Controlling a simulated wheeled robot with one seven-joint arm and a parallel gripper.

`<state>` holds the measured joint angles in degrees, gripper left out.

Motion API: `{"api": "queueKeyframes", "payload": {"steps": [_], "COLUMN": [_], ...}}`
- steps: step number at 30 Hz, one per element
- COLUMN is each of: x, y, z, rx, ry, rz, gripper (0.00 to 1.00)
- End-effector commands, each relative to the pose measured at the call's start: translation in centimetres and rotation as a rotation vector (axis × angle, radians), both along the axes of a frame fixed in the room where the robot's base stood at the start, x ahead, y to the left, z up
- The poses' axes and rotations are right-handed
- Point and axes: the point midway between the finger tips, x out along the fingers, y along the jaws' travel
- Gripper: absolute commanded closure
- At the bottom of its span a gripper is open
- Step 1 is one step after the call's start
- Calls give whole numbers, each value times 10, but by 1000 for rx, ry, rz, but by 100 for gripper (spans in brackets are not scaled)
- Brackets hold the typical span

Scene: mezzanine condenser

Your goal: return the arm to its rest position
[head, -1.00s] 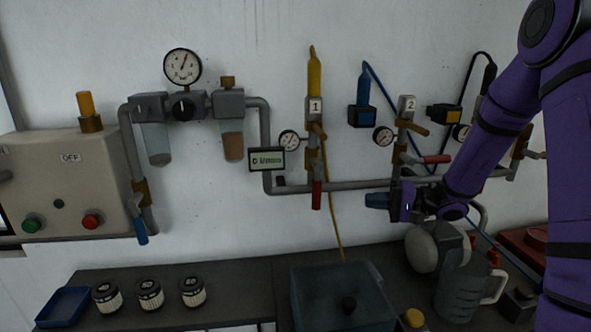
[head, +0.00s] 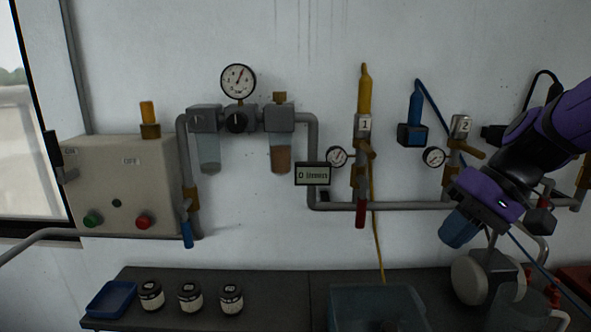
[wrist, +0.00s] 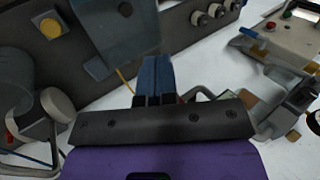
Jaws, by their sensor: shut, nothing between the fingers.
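My gripper (head: 458,230) is in the right of the head view, at the end of my purple arm. Its blue fingers point down and to the left, in front of the wall pipes below station 2 and above a round grey-white device. In the wrist view the two blue fingers (wrist: 155,75) lie together, shut, with nothing between them. The arm is bent and comes in from the right edge. It hides part of the pipework to the right of station 2. No rest mark or cradle shows in either view.
The grey-white device (head: 474,277) stands close under my gripper. A translucent box (head: 375,305), several black-capped jars (head: 190,297) and a blue tray (head: 110,298) are on the bench. Gauge (head: 434,157), valves and pipe (head: 410,206) line the wall. Open air lies left of my gripper.

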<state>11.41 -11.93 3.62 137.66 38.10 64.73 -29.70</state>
Motion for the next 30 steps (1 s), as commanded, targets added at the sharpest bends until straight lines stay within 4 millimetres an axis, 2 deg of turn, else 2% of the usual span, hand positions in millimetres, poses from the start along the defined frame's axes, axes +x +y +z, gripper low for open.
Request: {"api": "queueKeyframes", "payload": {"steps": [6,15,21,30], "x": [-41,-85,-100,-104], "y": [-14,-41,-54,-58], "z": [19,43,54,57], "rx": [-221,-463,-544,-565], "ry": [-103,-303,-404,-434], "rz": [-21,-103,-153,-168], "gripper": [100,100,100,100]}}
